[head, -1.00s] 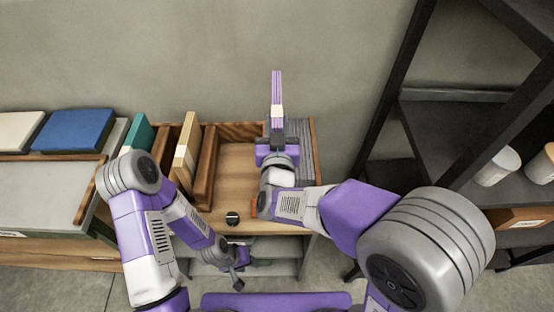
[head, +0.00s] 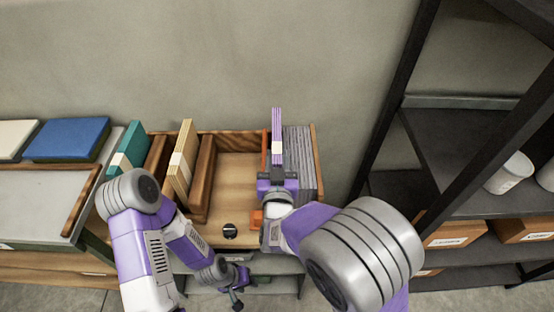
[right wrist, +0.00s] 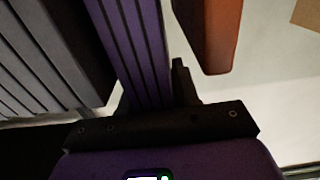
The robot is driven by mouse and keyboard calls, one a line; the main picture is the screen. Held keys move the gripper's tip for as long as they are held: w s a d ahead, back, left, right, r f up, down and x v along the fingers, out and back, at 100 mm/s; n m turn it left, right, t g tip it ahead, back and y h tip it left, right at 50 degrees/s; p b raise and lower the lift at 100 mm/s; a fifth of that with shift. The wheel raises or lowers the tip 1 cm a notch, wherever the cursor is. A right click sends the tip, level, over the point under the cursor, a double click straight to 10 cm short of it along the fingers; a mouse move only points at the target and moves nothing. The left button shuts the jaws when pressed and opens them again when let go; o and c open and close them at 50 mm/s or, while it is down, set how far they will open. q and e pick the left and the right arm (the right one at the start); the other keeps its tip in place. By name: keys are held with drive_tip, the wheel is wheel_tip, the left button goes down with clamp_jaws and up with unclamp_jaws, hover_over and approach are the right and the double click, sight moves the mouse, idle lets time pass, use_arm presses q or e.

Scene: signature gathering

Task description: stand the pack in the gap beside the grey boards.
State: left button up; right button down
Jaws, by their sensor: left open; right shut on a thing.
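The purple pack (head: 277,122), with a pale band, stands upright in my right gripper (head: 277,170). It lines up between the grey boards (head: 302,160) on its right and an orange upright piece (head: 264,150) on its left. Its top rises above the boards, and its lower end is hidden by the gripper. In the right wrist view, the pack (right wrist: 128,40) is between the jaws, with the grey boards (right wrist: 45,60) to the left and the orange piece (right wrist: 212,35) apart to the right. My left gripper (head: 236,292) is open and empty, low in front of the desk.
The wooden tray (head: 235,150) has bare floor left of the orange piece. Wooden dividers (head: 203,172), a cream block (head: 180,165) and a teal block (head: 128,150) stand further left. A round black thing (head: 229,231) lies in front. A dark shelf rack (head: 465,145) is at right.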

use_arm(q)
drive_tip(key=shift+f+b, duration=0.6)
drive_tip(key=shift+f, duration=0.05)
use_arm(e)
drive_tip(key=shift+f, duration=0.6)
drive_tip(key=c, duration=0.8)
unclamp_jaws()
use_arm(q)
drive_tip(key=shift+r, duration=0.15)
use_arm(e)
drive_tip(key=shift+r, duration=0.1)
